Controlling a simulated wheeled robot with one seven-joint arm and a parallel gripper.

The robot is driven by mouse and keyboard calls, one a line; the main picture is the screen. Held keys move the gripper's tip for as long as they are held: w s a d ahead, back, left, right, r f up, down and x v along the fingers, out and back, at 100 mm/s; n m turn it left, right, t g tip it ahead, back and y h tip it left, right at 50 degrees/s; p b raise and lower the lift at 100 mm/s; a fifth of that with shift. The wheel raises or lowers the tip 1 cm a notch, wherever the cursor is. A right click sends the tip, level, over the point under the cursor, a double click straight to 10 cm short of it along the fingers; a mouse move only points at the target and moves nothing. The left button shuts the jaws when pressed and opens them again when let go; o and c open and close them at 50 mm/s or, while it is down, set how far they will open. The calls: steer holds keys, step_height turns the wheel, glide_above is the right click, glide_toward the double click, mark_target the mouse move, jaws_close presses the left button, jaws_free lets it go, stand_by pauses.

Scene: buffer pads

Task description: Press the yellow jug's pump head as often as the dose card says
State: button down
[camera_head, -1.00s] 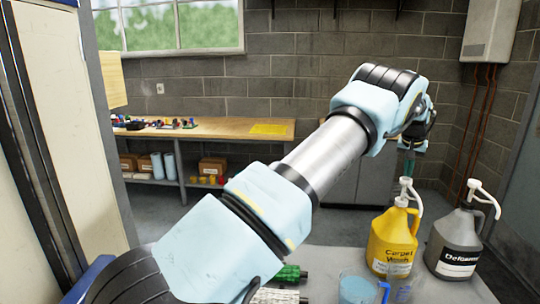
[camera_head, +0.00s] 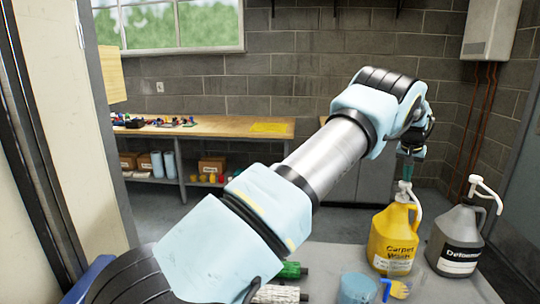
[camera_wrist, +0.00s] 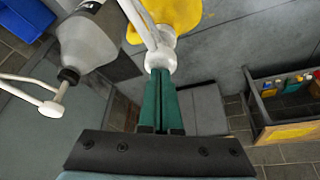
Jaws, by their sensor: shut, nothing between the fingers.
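The yellow jug (camera_head: 393,238) with a "Carpet Wash" label stands on the grey table at the right. Its white pump head (camera_head: 404,189) points up at the top, with the spout hanging to the right. My gripper (camera_head: 407,178) is directly above it, fingers pointing down. In the wrist view my green fingers (camera_wrist: 162,72) are together and empty, and their tips appear to touch the top of the white pump head (camera_wrist: 160,58). The yellow jug body (camera_wrist: 172,14) is partly cut off there. I cannot make out a readable dose card.
A grey jug (camera_head: 458,242) with its own white pump stands close on the right; it also shows in the wrist view (camera_wrist: 88,42). A blue cup (camera_head: 356,287) and a green-ended part (camera_head: 289,270) lie nearer. A wooden bench (camera_head: 225,128) is behind.

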steer(key=shift+f, duration=0.15)
steer(key=shift+r+p, duration=1.55)
steer(key=shift+r, duration=0.6)
steer(key=shift+f, duration=0.1)
steer(key=shift+f+b, duration=1.05)
steer(key=shift+f, duration=1.05)
steer(key=shift+r+p, duration=1.45)
steer(key=shift+r, duration=0.75)
